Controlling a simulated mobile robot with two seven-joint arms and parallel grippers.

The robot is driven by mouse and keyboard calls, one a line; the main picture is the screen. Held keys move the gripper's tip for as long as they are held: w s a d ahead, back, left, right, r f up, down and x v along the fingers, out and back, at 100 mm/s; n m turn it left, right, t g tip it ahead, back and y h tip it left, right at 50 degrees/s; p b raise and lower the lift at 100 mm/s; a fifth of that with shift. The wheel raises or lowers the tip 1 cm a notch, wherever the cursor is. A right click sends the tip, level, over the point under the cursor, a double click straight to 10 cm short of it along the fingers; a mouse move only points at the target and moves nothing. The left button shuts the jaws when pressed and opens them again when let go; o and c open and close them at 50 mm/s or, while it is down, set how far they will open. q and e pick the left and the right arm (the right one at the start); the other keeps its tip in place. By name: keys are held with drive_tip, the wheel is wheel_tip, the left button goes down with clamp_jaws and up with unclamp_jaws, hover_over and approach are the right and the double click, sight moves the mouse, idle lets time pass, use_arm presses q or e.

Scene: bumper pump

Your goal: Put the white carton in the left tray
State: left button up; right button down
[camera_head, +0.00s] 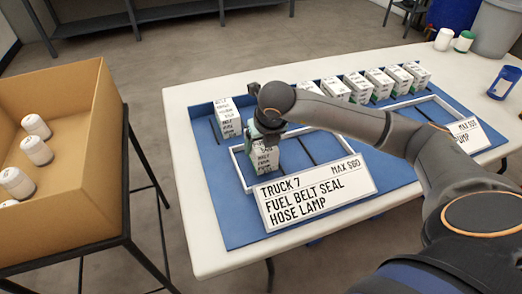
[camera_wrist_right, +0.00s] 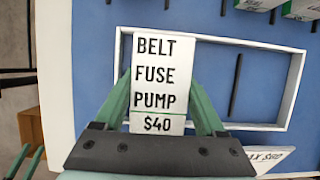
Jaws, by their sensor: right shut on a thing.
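My right gripper (camera_head: 266,134) is shut on a white carton (camera_head: 265,158) at the left end of the left tray (camera_head: 238,170), a white frame on the blue mat. In the right wrist view the carton (camera_wrist_right: 158,75) reads BELT FUSE PUMP $40, between the green fingers of the gripper (camera_wrist_right: 160,108). It overlaps the far rim of the tray (camera_wrist_right: 292,92) there. I cannot tell whether its bottom touches the mat. The tray's sign (camera_head: 315,190) reads TRUCK 7, MAX $60, FUEL BELT SEAL HOSE LAMP.
Another white carton (camera_head: 227,118) stands on the mat behind and left of the tray. Several cartons (camera_head: 380,82) stand in a row at the back. A second tray (camera_head: 437,98) is at the right, partly behind my arm. A cardboard box (camera_head: 75,120) with white bottles stands left of the table.

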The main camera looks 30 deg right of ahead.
drive_tip(key=shift+f, duration=1.1)
drive_tip(key=shift+f, duration=0.15)
unclamp_jaws()
drive_tip(key=shift+s, duration=0.1)
drive_tip(key=shift+r, duration=0.35)
drive_tip(key=v, duration=1.1)
drive_tip(key=shift+s+r+p, duration=0.15)
drive_tip(key=shift+r+p, duration=0.15)
drive_tip(key=shift+p, duration=0.1)
